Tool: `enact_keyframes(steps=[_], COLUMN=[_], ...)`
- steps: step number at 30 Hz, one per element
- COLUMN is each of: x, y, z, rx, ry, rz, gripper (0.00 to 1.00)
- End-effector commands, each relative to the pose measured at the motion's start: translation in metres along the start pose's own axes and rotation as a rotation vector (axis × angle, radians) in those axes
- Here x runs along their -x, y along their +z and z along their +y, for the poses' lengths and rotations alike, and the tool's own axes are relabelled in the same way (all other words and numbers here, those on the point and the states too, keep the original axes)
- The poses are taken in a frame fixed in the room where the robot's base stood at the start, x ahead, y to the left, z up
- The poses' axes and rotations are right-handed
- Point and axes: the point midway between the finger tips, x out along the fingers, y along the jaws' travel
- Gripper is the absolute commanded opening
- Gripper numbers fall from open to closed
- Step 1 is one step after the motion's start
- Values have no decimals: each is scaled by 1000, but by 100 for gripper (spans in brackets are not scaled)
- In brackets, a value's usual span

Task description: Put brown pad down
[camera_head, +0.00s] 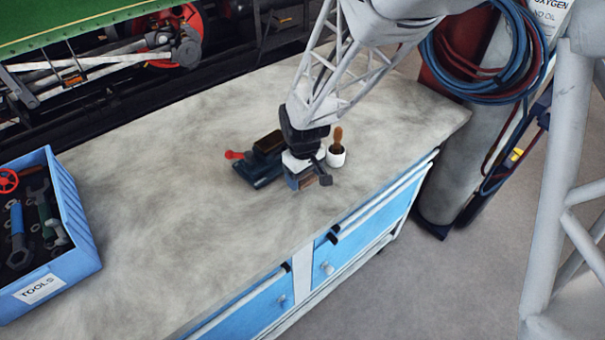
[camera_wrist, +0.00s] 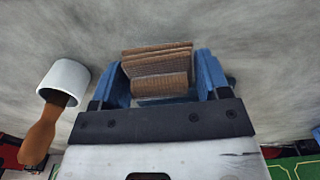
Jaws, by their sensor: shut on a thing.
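My gripper (camera_head: 309,180) is over the workbench, right of the middle in the head view. In the wrist view its two blue fingers (camera_wrist: 160,82) are shut on the brown pad (camera_wrist: 158,62), which looks ridged, with stacked layers. In the head view only a small brown patch of the pad (camera_head: 307,182) shows between the fingers. I cannot tell whether the pad touches the bench top. A dark blue block with a red knob, like a small vise (camera_head: 258,168), stands just left of the gripper. It has a dark brown top.
The grey bench top (camera_head: 170,200) is clear in the middle and front. A blue tool crate (camera_head: 75,265) stands at the left.

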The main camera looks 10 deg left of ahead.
Motion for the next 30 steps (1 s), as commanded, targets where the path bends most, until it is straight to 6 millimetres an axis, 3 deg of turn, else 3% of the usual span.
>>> enact_keyframes(steps=[7,15,30], x=[-2,-30,-36], y=[-16,-15,-16], z=[6,6,6], rx=[0,0,0], ry=[0,-1,0], rz=[-1,-1,0], gripper=[44,44,44])
